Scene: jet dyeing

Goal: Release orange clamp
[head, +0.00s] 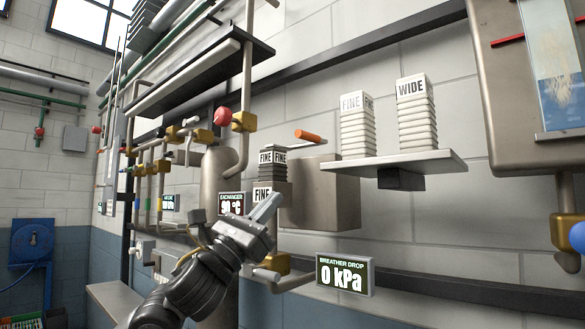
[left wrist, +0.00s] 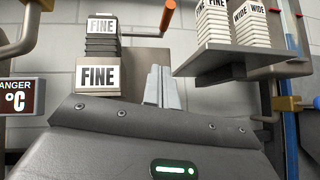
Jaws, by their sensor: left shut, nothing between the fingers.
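The orange clamp handle (head: 307,135) sits on a grey bar above a brown metal housing (head: 325,195); it also shows at the top of the left wrist view (left wrist: 168,18). A dark ribbed stack labelled FINE (head: 272,168) stands just left of the housing, above a block also marked FINE (left wrist: 97,75). My left gripper (head: 268,206) is below and left of the clamp, apart from it. Its fingers (left wrist: 160,87) are together, pointing up toward the housing, with nothing between them. My right gripper is in neither view.
A wall shelf (head: 405,165) at the right carries white stacks labelled FINE (head: 357,125) and WIDE (head: 416,115). A display reading 0 kPa (head: 345,275) is low in front. Pipes and yellow valves (head: 243,122) crowd the left. Space directly before the housing looks clear.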

